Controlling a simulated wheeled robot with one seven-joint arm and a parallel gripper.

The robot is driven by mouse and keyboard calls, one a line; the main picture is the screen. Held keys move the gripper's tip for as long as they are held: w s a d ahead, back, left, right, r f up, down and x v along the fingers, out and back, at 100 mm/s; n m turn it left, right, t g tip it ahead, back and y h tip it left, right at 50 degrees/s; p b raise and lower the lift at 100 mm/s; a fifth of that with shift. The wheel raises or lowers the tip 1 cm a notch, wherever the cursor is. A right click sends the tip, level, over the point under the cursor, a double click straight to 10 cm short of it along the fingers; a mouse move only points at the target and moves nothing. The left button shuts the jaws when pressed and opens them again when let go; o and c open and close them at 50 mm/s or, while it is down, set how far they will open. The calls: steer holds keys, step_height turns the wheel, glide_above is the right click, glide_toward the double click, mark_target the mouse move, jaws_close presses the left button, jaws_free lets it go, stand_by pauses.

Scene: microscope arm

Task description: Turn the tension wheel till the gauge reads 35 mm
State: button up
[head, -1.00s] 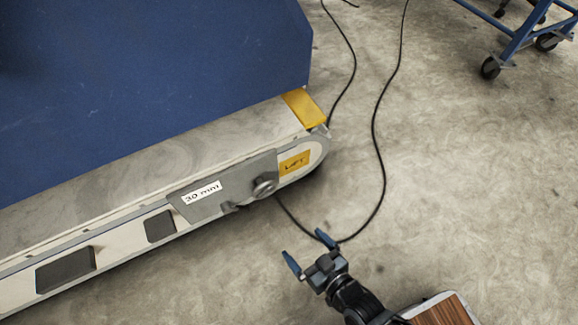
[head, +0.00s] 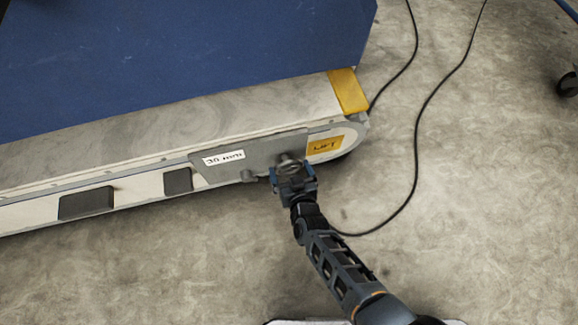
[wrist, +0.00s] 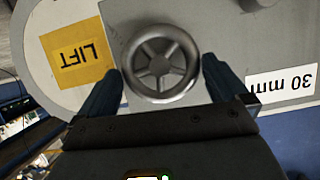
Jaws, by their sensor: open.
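The tension wheel (wrist: 160,63) is a grey metal handwheel with spokes on a grey side plate. In the head view the wheel (head: 289,164) shows just beyond my gripper and is partly hidden by it. The gauge label (head: 224,158) reads 30 mm, left of the wheel; it is upside down in the wrist view (wrist: 283,84). My gripper (head: 292,176) is open. In the wrist view its two blue fingers (wrist: 160,88) stand on either side of the wheel's lower part. I cannot tell whether they touch the rim.
A yellow LIFT label (head: 325,146) is right of the wheel. A small grey knob (head: 249,176) sticks out left of it. The machine's long side rail (head: 135,190) runs left. A black cable (head: 418,150) lies on the open concrete floor to the right.

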steer(key=shift+b+x, duration=0.7)
steer(key=shift+x, duration=0.7)
steer(key=c, duration=0.6)
